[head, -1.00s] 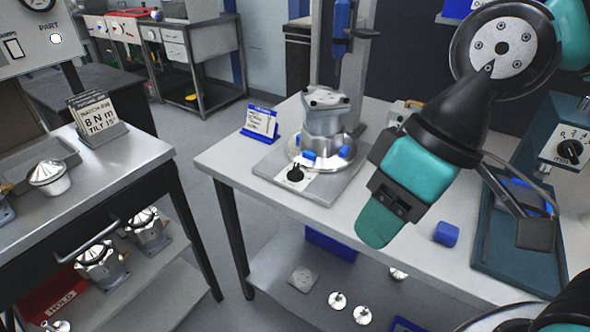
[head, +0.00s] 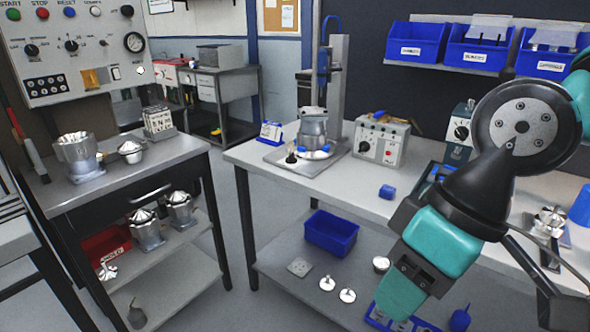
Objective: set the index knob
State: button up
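A small black knob (head: 290,158) stands on a pale label plate at the front left of a fixture base (head: 275,160) on the right bench. It may be the index knob; its marks are too small to read. A grey machined housing (head: 313,128) stands upright on the fixture, behind the knob. My gripper (head: 412,280) is at the end of my teal and black arm, in the lower right foreground, well apart from the knob. Its fingers cannot be made out, and nothing held shows.
A left bench (head: 125,175) holds housings. Grey floor (head: 235,265) is open between the benches.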

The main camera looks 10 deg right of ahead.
aim_at(290, 160)
jog(key=u, duration=0.65)
jog(key=i, duration=0.45)
jog(key=u, duration=0.9)
jog(key=i, duration=1.35)
jog(key=z, duration=1.05)
jog(key=i, duration=0.45)
jog(key=z, duration=0.35)
